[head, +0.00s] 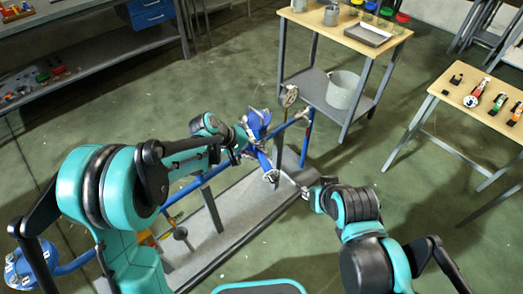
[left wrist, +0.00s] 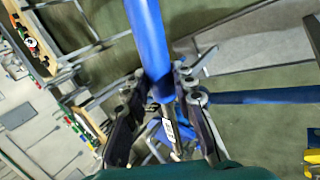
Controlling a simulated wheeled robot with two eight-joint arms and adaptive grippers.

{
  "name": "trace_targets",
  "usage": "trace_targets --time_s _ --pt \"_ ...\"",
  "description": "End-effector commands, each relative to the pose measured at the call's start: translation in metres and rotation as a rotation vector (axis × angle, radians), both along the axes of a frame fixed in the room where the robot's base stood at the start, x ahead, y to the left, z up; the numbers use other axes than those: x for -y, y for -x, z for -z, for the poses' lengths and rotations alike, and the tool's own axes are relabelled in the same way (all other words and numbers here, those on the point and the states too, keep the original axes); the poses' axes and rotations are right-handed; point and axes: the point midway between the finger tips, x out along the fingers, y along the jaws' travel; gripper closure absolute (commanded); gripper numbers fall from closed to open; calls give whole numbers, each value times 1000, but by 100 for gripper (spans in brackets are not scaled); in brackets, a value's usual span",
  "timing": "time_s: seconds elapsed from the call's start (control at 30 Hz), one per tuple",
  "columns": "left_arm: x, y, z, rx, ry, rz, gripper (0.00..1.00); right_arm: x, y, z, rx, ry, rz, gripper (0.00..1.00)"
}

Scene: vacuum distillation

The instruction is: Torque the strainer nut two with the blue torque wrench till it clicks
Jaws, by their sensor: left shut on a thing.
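In the head view, my left gripper (head: 238,148) is at the blue pipework, beside the strainer (head: 257,122). In the left wrist view, the fingers of this gripper (left wrist: 165,110) are closed around a blue shaft (left wrist: 148,40), which looks like the blue torque wrench's handle. In the head view, a blue bar that looks like this wrench (head: 263,160) slants down to a round silver end. Strainer nut two cannot be told apart at this size. My right gripper (head: 306,190) is low, right of that silver end; its fingers are too small to read.
The blue pipe line (head: 295,120) stands on a grey base plate (head: 240,208). A dial gauge (head: 290,95) rises behind the strainer. A wooden table (head: 465,92) at right holds several coloured wrenches. A cart (head: 345,32) with a grey bucket (head: 344,90) stands behind.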

Motion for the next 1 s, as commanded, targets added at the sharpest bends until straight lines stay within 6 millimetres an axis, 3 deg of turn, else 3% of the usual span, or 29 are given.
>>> trace_targets --time_s 0.37,0.73,1.0 --pt "-2 1 -1 1 0 14 100 0 0 0 0 0 0 71" --pt "-28 3 -1 0 0 159 100 0 0 0 0 0 0 71" --pt "-33 5 -1 1 1 197 100 0 0 0 0 0 0 71"
